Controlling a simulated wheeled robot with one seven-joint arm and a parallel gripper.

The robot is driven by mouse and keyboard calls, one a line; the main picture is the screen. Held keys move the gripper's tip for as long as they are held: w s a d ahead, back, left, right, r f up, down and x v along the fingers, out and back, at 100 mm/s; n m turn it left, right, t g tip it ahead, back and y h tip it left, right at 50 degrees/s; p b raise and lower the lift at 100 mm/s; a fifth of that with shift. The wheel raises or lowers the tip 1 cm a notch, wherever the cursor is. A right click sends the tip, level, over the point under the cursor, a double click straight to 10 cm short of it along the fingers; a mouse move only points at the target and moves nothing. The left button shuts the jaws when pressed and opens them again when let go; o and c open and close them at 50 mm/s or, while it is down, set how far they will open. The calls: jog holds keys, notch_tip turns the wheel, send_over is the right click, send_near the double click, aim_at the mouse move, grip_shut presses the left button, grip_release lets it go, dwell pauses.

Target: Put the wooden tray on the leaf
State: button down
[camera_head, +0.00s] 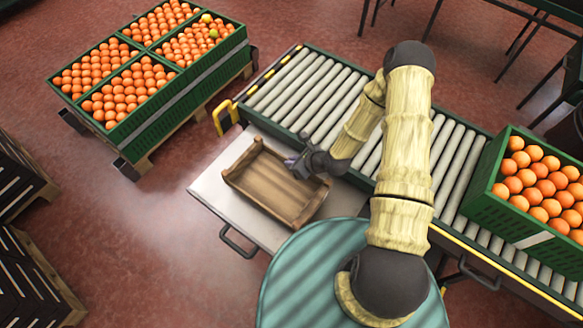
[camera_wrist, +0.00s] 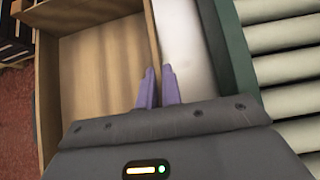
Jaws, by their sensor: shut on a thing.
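The wooden tray (camera_head: 258,204) is an open brown box, empty inside. It lies over the pale metal leaf (camera_head: 207,188) beside the roller conveyor; I cannot tell whether it touches the leaf or hangs just above it. My gripper (camera_head: 300,166) is at the tray's conveyor-side wall. In the wrist view, the purple fingers of my gripper (camera_wrist: 158,88) are shut on that wall, one on each side. The tray's bare inside (camera_wrist: 100,65) is left of the fingers, and a strip of the leaf (camera_wrist: 184,40) shows to the right.
The roller conveyor (camera_head: 317,98) runs behind the leaf, with a green crate of oranges (camera_head: 490,205) on its right part. More orange crates (camera_head: 185,97) stand on a pallet at the upper left. Dark crates (camera_head: 25,275) stand at the lower left. Red floor between is clear.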

jog(key=shift+r, duration=0.1)
jog(key=shift+f, duration=1.9)
jog(key=shift+f, duration=0.2)
jog(key=c, duration=1.6)
grip_release()
jog(key=shift+r, duration=0.1)
